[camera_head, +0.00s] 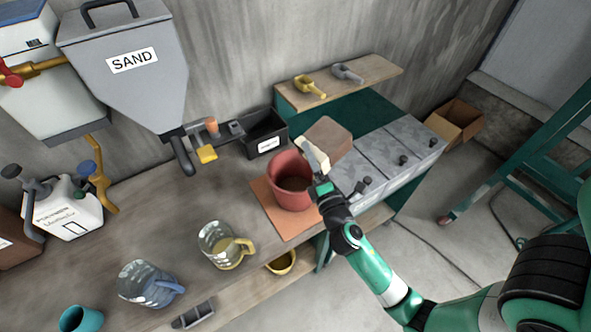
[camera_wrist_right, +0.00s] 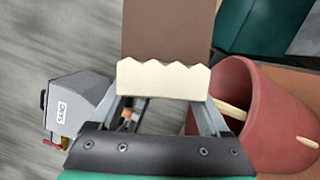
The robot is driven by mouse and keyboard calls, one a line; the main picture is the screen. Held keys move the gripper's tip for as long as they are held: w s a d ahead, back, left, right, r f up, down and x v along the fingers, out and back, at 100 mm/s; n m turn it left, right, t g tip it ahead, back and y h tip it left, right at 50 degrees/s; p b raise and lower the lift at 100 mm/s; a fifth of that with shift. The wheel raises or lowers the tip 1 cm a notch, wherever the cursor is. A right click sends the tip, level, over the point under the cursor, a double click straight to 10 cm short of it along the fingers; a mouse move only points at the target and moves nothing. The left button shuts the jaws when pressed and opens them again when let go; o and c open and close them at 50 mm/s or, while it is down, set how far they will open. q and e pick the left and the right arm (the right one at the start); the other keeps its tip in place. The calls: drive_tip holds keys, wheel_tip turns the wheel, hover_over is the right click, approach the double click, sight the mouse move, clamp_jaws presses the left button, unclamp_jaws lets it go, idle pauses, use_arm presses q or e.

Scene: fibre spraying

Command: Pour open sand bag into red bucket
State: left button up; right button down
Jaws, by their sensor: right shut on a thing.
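The open sand bag (camera_head: 328,137) is brown with a cream, jagged edge. My right gripper (camera_head: 320,180) is shut on it at the cream end, beside and above the red bucket's rim. In the right wrist view the bag (camera_wrist_right: 168,30) extends away from my right gripper (camera_wrist_right: 165,100), its cream edge across the fingers. The red bucket (camera_head: 287,172) stands upright on an orange mat, with brownish content inside. The bucket (camera_wrist_right: 262,120) also shows at the right of the wrist view, with pale slim pieces at it. My left gripper is out of view.
The orange mat (camera_head: 262,190) lies on the workbench (camera_head: 150,212). A black bin (camera_head: 265,134) and grey lidded boxes (camera_head: 385,150) stand behind and right. Two jugs (camera_head: 222,250) (camera_head: 145,285) stand at the front. A sand hopper (camera_head: 130,70) hangs at the back left.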

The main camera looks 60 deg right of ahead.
drive_tip(key=shift+w+a+f+n+t+b, duration=0.15)
drive_tip(key=shift+n+t+b, duration=0.1)
drive_tip(key=shift+n+b, duration=0.35)
drive_tip(key=shift+a+r+n+t+b, duration=0.15)
drive_tip(key=shift+n+t+b, duration=0.25)
drive_tip(key=shift+n, duration=0.35)
drive_tip(key=shift+w+a+f+n+t+b, duration=0.1)
drive_tip(key=shift+a+f+n+t+b, duration=0.05)
drive_tip(key=shift+n+b, duration=0.45)
idle(0.9)
